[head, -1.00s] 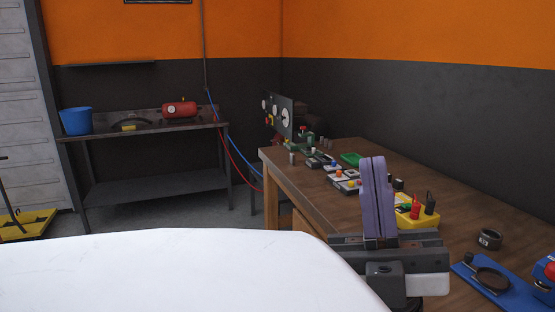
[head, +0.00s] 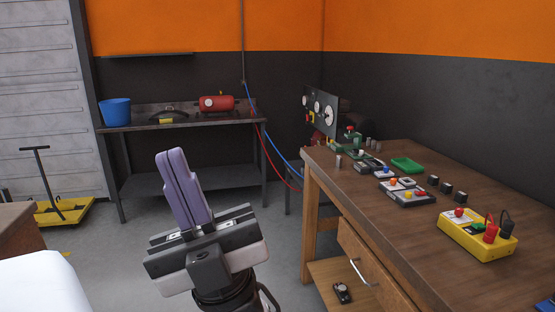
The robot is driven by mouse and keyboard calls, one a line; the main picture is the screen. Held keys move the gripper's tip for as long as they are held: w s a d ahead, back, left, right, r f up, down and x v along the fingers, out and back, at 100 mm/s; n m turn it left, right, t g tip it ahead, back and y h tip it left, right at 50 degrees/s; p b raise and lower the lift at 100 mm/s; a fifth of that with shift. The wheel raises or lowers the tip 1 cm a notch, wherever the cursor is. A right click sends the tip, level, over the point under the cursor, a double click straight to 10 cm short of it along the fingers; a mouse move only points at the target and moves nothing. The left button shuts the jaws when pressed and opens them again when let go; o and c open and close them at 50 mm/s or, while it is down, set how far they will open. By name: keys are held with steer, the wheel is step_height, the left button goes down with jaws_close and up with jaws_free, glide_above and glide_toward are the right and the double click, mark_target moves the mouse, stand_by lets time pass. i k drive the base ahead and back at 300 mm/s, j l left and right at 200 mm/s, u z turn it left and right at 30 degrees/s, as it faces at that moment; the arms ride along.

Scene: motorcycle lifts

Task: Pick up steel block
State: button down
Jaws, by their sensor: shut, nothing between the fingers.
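My gripper (head: 172,158) is at the lower left of centre in the head view, with its two purple fingers shut together and pointing up. Nothing is between them. It is in open space to the left of the wooden workbench (head: 475,260), apart from everything on it. Several small dark blocks stand in a row on the bench, one of them here (head: 446,187). Small grey metal pieces (head: 338,161) stand nearer the bench's far end. I cannot tell which of these is the steel block.
The bench also holds a green tray (head: 408,164), small devices with coloured knobs (head: 405,194) and a yellow box (head: 475,235) with red and black plugs. A gauge panel (head: 320,112) stands behind. A metal table (head: 185,121) holds a blue bucket (head: 115,112) and red tank (head: 217,103). Grey floor shows between.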

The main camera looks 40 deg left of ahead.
mark_target(339, 160)
steer(key=i+u, duration=0.15)
steer(key=u, duration=1)
